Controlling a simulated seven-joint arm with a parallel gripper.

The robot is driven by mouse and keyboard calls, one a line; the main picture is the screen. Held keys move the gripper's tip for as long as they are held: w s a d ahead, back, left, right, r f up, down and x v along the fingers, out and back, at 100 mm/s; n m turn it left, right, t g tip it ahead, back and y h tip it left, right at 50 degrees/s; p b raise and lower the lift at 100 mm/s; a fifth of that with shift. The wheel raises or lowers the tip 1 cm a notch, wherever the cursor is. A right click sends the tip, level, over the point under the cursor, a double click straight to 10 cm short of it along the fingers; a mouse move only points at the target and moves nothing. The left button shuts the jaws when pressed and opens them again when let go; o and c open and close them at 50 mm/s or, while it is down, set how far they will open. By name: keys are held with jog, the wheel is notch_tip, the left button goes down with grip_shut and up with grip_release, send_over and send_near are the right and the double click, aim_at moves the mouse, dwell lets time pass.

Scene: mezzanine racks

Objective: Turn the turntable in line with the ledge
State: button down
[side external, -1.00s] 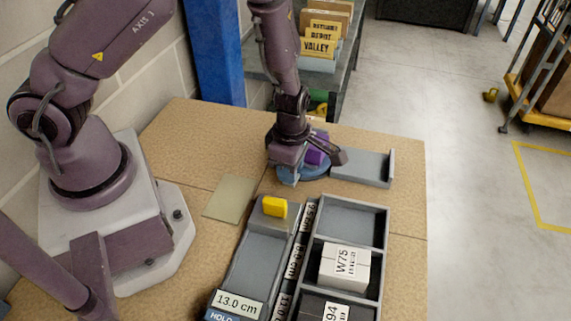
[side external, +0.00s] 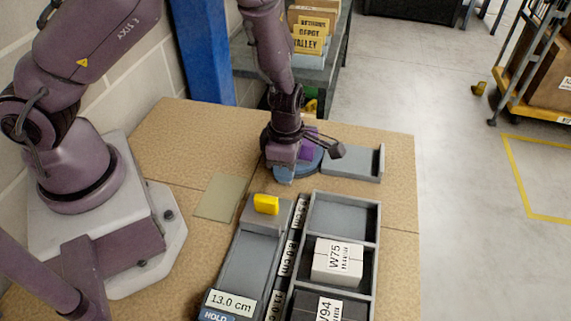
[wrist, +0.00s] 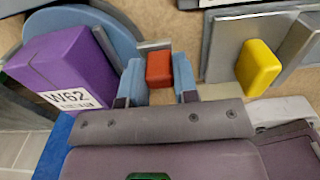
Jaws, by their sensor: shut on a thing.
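The turntable (side external: 287,173) is a blue disc on the wooden bench, partly hidden under my gripper in the side view. Its rim (wrist: 122,38) also shows in the wrist view. A purple box (wrist: 66,68) labelled W62 sits on it, set at an angle in the wrist view. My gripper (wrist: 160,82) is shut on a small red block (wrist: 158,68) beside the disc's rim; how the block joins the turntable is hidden. The ledge (side external: 352,165) is a grey tray with a raised right end, just right of the turntable.
A grey channel with a yellow block (side external: 266,204) stands in front, beside a grey divided tray (side external: 374,235) holding labelled boxes. A flat olive pad (side external: 217,197) lies to the left. A blue post (side external: 207,50) and a shelf of cards stand behind. Bench right of the ledge is clear.

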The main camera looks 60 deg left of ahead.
jog(key=c, duration=0.9)
grip_release()
jog(key=shift+d, duration=0.1)
jog(key=shift+r, duration=0.1)
notch_tip(320, 180, up, 13)
jog(key=shift+f, duration=0.1)
